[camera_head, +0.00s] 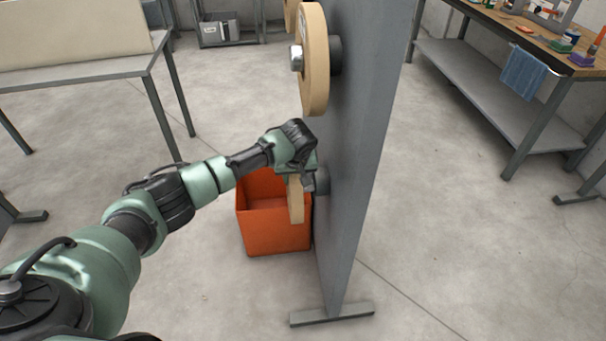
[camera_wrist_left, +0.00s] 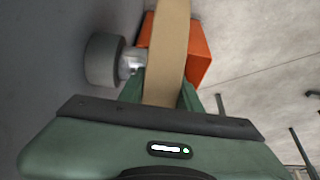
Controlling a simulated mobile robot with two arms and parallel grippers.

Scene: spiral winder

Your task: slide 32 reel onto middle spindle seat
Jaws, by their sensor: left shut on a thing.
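A tan reel (camera_head: 296,203) hangs low beside the grey upright panel (camera_head: 365,130). My left gripper (camera_head: 300,172) is shut on its rim and covers its upper part. In the left wrist view the reel (camera_wrist_left: 170,40) stands edge-on between my green fingers (camera_wrist_left: 163,92). Left of it a grey spindle seat (camera_wrist_left: 103,60) with a short silver shaft (camera_wrist_left: 131,62) comes out of the panel towards the reel. I cannot tell whether the shaft is inside the reel's bore. The grey seat (camera_head: 322,181) also shows just right of the reel in the head view. No number is readable.
Another tan reel (camera_head: 314,60) sits on the spindle above, and part of one more shows at the top edge. An orange bin (camera_head: 275,237) stands on the floor below the held reel.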

